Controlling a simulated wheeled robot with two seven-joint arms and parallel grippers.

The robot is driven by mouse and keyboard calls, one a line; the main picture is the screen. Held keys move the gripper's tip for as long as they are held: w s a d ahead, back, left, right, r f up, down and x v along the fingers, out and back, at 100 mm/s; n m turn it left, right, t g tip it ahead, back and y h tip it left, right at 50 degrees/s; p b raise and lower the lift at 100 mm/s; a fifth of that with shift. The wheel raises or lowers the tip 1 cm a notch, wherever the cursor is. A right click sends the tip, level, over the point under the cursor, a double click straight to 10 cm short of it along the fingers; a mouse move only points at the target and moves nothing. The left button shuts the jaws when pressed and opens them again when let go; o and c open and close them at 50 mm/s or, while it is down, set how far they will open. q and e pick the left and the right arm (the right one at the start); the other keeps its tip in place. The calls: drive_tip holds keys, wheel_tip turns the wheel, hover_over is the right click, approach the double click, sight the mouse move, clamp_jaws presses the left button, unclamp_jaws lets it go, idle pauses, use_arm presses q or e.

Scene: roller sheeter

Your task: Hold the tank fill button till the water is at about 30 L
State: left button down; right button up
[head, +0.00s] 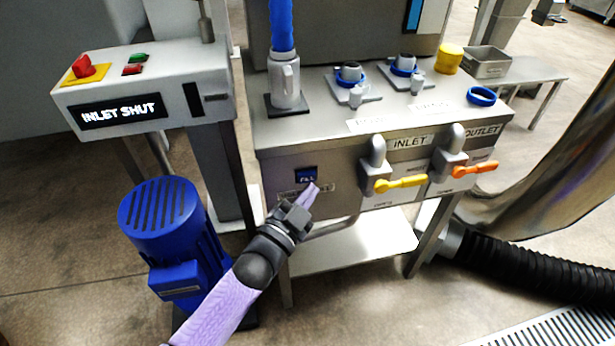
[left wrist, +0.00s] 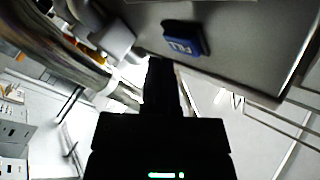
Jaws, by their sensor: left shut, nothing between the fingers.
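The blue tank fill button (head: 307,175), marked FILL, sits on the front panel of the steel bench. It also shows in the left wrist view (left wrist: 184,40), upper middle. My left gripper (head: 312,190) is shut and empty, its fingertips just below and right of the button in the head view. In the left wrist view its dark fingers (left wrist: 160,75) end below the button, with a small gap in the picture. I cannot tell whether they touch the panel. No water level reading is legible. My right gripper is not in view.
A display (head: 120,112) on the left reads INLET SHUT. The yellow inlet handle (head: 400,183) and orange outlet handle (head: 475,169) stick out right of the button. A blue motor (head: 163,220) stands on the floor at left. A black hose (head: 530,270) lies at right.

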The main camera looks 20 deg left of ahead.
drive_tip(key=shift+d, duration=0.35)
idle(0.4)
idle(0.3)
use_arm(q)
drive_tip(key=shift+w+a, duration=0.25)
drive_tip(key=shift+w, duration=0.1)
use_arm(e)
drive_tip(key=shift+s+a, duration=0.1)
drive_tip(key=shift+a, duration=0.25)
use_arm(q)
drive_tip(key=shift+w+a, duration=0.25)
drive_tip(key=shift+w, duration=0.1)
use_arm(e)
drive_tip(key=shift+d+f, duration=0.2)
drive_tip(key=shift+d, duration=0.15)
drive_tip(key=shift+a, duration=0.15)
use_arm(q)
drive_tip(key=shift+s+d, duration=0.5)
drive_tip(key=shift+s, duration=0.2)
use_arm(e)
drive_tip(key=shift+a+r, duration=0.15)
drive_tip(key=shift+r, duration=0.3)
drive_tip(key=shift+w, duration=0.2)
